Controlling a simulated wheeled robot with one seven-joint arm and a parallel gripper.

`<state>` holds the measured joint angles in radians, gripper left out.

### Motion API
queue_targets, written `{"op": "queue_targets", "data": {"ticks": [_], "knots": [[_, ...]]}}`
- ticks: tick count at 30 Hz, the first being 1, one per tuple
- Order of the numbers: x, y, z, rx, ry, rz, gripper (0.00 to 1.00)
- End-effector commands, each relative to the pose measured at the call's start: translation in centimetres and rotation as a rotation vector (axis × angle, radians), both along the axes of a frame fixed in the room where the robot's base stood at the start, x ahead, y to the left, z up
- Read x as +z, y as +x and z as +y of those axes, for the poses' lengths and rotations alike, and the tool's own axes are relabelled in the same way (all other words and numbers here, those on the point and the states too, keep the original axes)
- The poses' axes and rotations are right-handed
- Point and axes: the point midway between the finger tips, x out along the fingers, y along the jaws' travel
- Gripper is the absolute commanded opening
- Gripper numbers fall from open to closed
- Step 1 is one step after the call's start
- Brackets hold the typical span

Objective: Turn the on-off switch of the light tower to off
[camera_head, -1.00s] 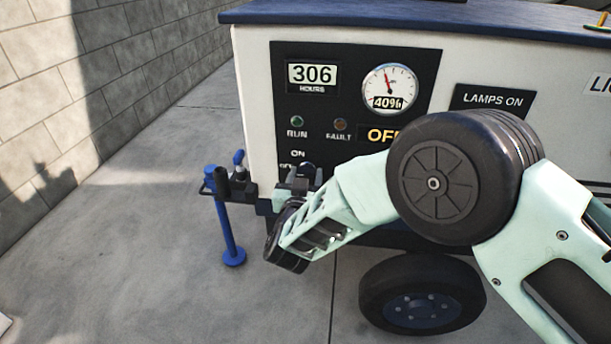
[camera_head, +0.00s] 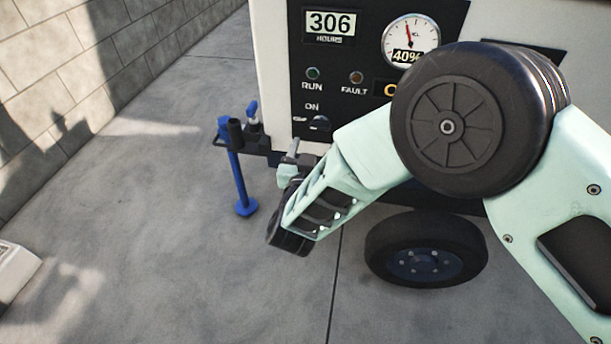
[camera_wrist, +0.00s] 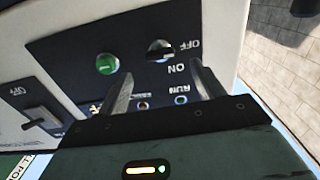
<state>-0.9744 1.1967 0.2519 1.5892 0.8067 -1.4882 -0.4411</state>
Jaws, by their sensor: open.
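The on-off switch of the light tower is a small dark knob on a black panel, with ON above it in the head view (camera_head: 319,123). In the wrist view the knob (camera_wrist: 160,50) shows upside down, with ON and OFF lettering beside it. Which mark it points to is unclear. My gripper (camera_wrist: 162,71) is open and empty, its two fingertips apart on either side of the knob's line in the picture. The knob is beyond the tips, apart from them. In the head view my gripper (camera_head: 292,150) is just below and left of the knob, partly hidden by my wrist.
A green button (camera_wrist: 107,63) sits beside the knob, and a lever switch (camera_wrist: 42,119) is further left in the wrist view. A blue jack stand (camera_head: 240,180) and tow hitch stand left of the panel. A tyre (camera_head: 425,248) is below my arm. Open floor lies left.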

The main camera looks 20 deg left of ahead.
Motion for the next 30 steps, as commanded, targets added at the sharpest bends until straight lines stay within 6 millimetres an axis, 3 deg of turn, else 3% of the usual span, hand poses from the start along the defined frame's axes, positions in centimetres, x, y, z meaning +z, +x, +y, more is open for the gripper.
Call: {"op": "queue_targets", "data": {"ticks": [6, 15, 30], "knots": [[0.2, -5.2, -1.2, 0.005, -0.003, 0.001, 0.67], [0.0, -9.7, -2.3, 0.002, 0.0, 0.001, 0.67], [0.0, -10.5, -2.5, 0.0, -0.001, 0.0, 0.67]]}}
